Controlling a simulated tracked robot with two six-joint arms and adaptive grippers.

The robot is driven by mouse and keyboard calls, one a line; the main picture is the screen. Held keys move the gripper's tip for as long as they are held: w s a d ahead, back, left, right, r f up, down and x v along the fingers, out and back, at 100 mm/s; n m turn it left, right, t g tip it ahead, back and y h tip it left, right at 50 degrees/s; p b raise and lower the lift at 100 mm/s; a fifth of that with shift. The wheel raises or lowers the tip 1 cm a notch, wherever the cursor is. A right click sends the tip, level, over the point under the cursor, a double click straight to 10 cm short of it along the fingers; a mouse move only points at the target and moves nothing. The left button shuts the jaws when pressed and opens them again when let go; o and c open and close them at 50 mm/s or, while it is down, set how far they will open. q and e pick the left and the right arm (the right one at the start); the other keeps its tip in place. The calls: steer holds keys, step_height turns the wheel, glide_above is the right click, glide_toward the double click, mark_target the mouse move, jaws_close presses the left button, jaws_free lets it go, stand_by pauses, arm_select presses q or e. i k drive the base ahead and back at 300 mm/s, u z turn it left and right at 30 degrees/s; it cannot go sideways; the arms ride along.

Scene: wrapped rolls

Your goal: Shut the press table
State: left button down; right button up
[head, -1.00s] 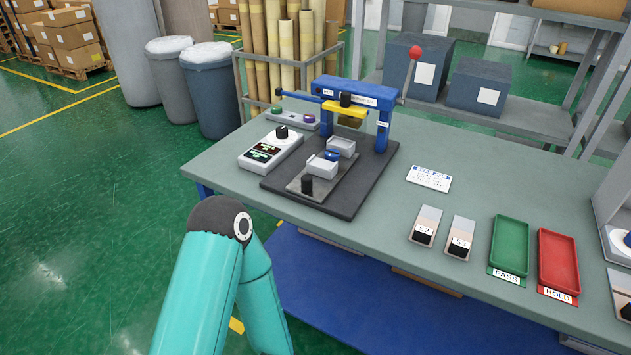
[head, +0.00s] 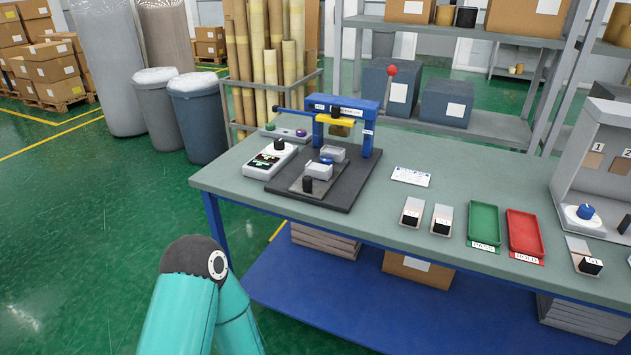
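The press (head: 345,108) stands on the workbench, with a blue frame, a yellow crosspiece and a red-knobbed lever (head: 391,72) pointing up. Its sliding table (head: 309,182) is a grey plate on the dark base (head: 340,190), drawn out in front of the frame. The plate carries two pale blocks with a small blue piece between them and a black knob (head: 308,185) at its near end. A teal arm link of mine shows at the bottom. Neither gripper is in view.
A white control box (head: 270,160) sits left of the press. On the workbench (head: 390,215) to the right are a label card (head: 411,176), small grey blocks, a green tray (head: 484,223) and a red tray (head: 524,233). Bins and a roll rack stand behind left.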

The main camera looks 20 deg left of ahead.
mark_target(317, 179)
steer(key=u, duration=0.15)
steer(key=i, duration=0.85)
steer(key=z, duration=0.05)
